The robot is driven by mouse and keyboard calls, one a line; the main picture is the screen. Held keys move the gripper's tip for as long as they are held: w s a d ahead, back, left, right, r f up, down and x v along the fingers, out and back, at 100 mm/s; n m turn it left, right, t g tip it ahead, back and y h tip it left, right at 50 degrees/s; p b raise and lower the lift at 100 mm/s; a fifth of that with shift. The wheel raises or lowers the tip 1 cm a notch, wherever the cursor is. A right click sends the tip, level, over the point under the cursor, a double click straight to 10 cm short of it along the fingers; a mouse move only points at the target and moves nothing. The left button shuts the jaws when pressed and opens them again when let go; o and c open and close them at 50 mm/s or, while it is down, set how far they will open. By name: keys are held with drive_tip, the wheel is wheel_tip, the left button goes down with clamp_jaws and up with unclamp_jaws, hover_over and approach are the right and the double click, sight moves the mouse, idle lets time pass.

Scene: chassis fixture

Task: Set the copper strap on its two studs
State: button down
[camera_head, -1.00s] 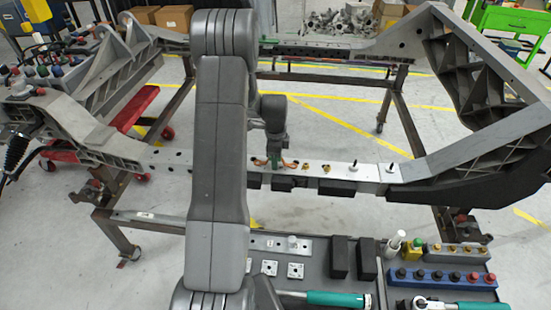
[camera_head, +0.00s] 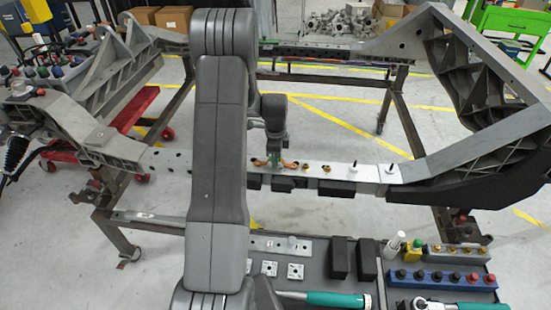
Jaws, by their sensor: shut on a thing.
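The copper strap (camera_head: 288,164) is a small braided copper-coloured piece at the front rail (camera_head: 345,175) of the chassis frame, left of the rail's middle. My gripper (camera_head: 275,158) points down at the rail and is shut on the strap, whose ends show on both sides of the jaws. Brass-coloured fittings (camera_head: 326,169) stand on the rail just right of the strap. I cannot tell which are the strap's studs, or whether the strap touches the rail.
A dark tray (camera_head: 320,258) in front of the rail holds black blocks (camera_head: 339,257), a blue socket holder (camera_head: 442,278), and green-handled tools (camera_head: 338,299). The frame's interior is open.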

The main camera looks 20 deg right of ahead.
drive_tip(key=shift+r+p, duration=1.15)
drive_tip(key=shift+r, duration=1.05)
